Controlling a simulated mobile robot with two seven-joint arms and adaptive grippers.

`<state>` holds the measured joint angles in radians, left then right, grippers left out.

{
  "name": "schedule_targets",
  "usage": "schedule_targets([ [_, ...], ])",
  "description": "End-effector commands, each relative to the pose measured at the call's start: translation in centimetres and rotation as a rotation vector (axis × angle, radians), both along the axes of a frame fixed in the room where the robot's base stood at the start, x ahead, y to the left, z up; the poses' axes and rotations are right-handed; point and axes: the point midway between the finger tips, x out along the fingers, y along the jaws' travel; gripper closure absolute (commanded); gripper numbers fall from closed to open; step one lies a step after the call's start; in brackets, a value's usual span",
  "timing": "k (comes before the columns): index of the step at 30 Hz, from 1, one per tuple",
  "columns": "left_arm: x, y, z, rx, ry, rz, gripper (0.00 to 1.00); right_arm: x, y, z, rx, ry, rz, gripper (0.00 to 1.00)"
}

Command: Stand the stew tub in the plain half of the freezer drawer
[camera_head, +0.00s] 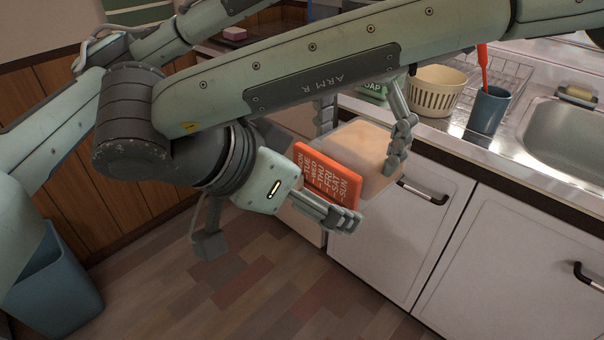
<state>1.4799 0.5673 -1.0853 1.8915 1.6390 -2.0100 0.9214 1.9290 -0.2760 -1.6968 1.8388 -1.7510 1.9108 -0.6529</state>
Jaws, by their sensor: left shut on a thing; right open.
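A pale tan, round-cornered block, seemingly the stew tub (366,150), hangs in front of the white cabinets in the middle of the view. My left gripper (362,127) is shut on it, with one finger on each side. My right gripper (276,230) is open, lower and to the left, its fingers wide apart. An orange panel with weekday names (325,178) stands by its right-hand finger, in front of the tub; I cannot tell whether it touches either. My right arm hides much of the scene. I cannot make out the freezer drawer or its plain half.
White cabinet doors (490,245) with dark handles are at right. The counter holds a cream colander (436,92), a blue cup (489,110) with a red utensil, a wire rack (500,75) and a sink (570,135). A blue bin (55,290) stands lower left. The floor (250,290) between is clear.

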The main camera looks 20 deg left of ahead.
Motion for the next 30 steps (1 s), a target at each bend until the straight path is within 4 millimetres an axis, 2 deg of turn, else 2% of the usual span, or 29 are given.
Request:
schedule_targets([
  [6, 0.03, -0.01, 0.13, -0.001, -0.003, 0.0, 0.71, 0.89, -0.45, -0.98, -0.001, 0.0, 0.001, 0.0],
  [14, 0.03, 0.0, 0.13, -0.001, -0.003, 0.0, 0.71, 0.96, -0.45, -1.05, 0.001, 0.0, 0.001, 0.0],
  [30, 0.03, 0.04, 0.13, 0.0, -0.002, 0.001, 0.71, 0.95, -0.49, -1.04, -0.001, 0.001, 0.0, 0.66],
])
